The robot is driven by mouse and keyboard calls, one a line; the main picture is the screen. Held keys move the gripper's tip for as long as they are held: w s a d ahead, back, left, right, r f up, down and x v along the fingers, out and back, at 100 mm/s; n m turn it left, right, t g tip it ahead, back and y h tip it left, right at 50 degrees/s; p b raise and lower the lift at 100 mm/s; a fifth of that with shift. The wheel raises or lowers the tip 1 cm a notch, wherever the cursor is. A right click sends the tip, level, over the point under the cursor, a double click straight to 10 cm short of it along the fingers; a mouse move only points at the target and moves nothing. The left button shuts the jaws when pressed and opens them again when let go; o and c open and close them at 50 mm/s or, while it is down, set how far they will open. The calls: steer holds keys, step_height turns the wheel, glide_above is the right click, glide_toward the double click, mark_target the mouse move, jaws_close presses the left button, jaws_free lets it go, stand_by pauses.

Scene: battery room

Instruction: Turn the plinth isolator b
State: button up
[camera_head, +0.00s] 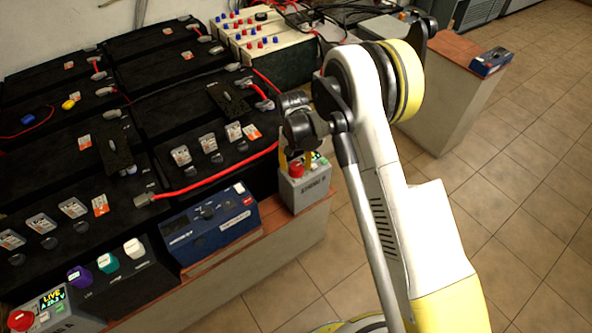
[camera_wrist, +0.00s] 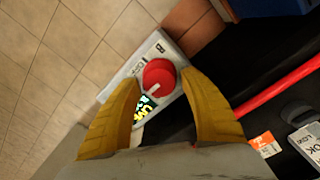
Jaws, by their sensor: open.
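The plinth isolator b (camera_head: 306,190) is a small grey box with a red rotary knob (camera_head: 296,170) on top, at the end of the plinth near the middle of the head view. In the wrist view its red knob (camera_wrist: 160,76) has a pale pointer mark, and a lit display (camera_wrist: 143,108) and a letter B show beside it. My gripper (camera_wrist: 160,84) is open, with one yellow finger on each side of the knob. I cannot tell whether either finger touches it. In the head view my gripper (camera_head: 296,160) is above the box and partly hidden by my arm.
A similar grey box with a red knob (camera_head: 21,320) and a LIVE display stands at the lower left. A blue unit (camera_head: 212,226) sits beside isolator b. Black batteries (camera_head: 195,120) with red cables fill the left. Tiled floor (camera_head: 530,200) is open at right.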

steer(key=shift+f, duration=0.7)
steer(key=c, duration=0.9)
